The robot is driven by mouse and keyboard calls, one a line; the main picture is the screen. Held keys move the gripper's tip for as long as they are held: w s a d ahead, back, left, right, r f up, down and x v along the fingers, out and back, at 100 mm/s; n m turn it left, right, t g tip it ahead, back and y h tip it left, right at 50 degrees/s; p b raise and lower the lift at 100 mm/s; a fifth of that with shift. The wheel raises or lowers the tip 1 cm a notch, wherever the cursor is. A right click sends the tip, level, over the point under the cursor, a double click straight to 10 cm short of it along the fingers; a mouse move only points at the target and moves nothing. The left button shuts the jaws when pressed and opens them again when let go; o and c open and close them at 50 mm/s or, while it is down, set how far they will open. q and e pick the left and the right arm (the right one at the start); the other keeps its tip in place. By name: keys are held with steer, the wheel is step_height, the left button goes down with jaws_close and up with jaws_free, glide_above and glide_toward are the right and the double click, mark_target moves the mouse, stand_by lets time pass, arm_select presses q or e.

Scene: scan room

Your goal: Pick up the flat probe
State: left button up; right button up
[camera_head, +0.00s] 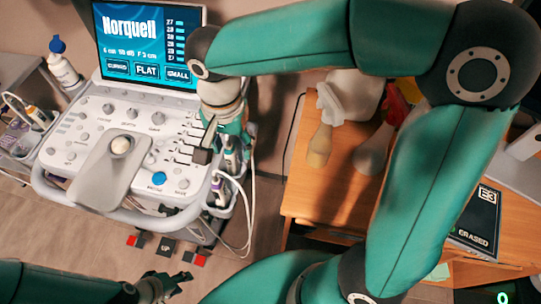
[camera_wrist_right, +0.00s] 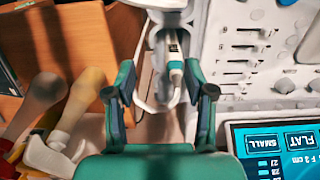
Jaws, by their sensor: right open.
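The cart (camera_head: 60,185) carries a screen (camera_head: 148,40) reading "Norquell", with "FLAT" and "SMALL" among its labels. Probes hang in holders at the cart's right side; one white probe (camera_head: 217,190) shows there. More probes (camera_head: 38,117) sit in holders at its left side. I cannot tell from shape which probe is the flat one. My right gripper (camera_head: 222,135) is over the right-side holders, partly covering them. In the right wrist view my right gripper (camera_wrist_right: 162,95) is open, with a white probe (camera_wrist_right: 175,68) between and beyond its fingers. My left gripper (camera_head: 178,283) is low at the bottom, apart from the cart.
White cables (camera_head: 250,215) hang beside the cart. A bottle (camera_head: 62,65) stands at the left. My right arm hides part of the table.

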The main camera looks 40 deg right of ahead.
glide_above(238, 165)
steer(key=s+a, duration=0.1)
steer(key=s, duration=0.2)
step_height(238, 165, down, 7)
steer(key=shift+w+r, duration=0.1)
steer(key=shift+r, duration=0.1)
steer(key=shift+w+f, duration=0.1)
steer(key=shift+f, duration=0.5)
steer(key=shift+c, duration=0.5)
jaws_close()
